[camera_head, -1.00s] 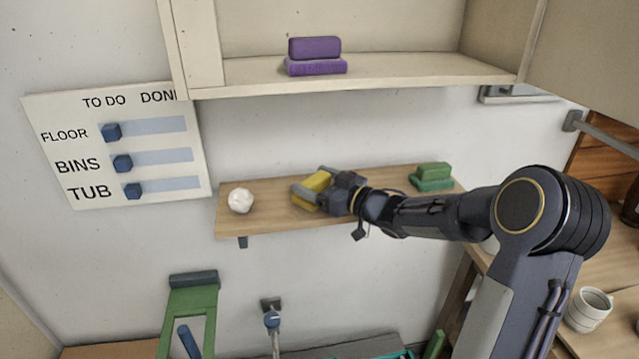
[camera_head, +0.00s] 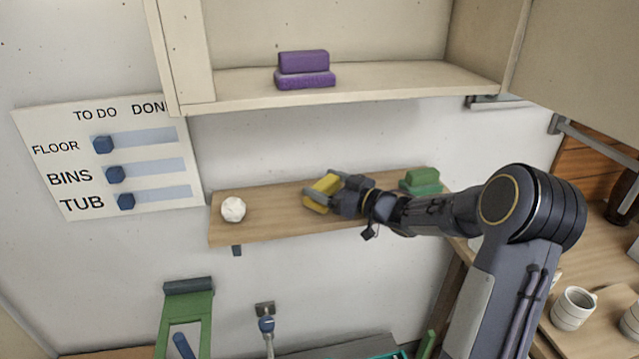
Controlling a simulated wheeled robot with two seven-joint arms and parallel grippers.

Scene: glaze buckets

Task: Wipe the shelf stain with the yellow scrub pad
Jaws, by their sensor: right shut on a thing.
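The yellow scrub pad (camera_head: 322,190) is held in my right gripper (camera_head: 328,192) at the middle of the wooden wall shelf (camera_head: 270,213). The gripper is shut on the pad, and the arm comes in from the right. The pad is at the shelf's top surface; I cannot tell whether it touches it. No stain shows on the visible part of the shelf; the gripper and pad hide some of the board. My left gripper is not in view.
A white crumpled ball (camera_head: 233,209) lies at the shelf's left end. Green pads (camera_head: 420,181) are stacked at its right end. Purple pads (camera_head: 304,70) sit in the cabinet above. A chore board (camera_head: 110,160) hangs left. A mug (camera_head: 573,308) stands at lower right.

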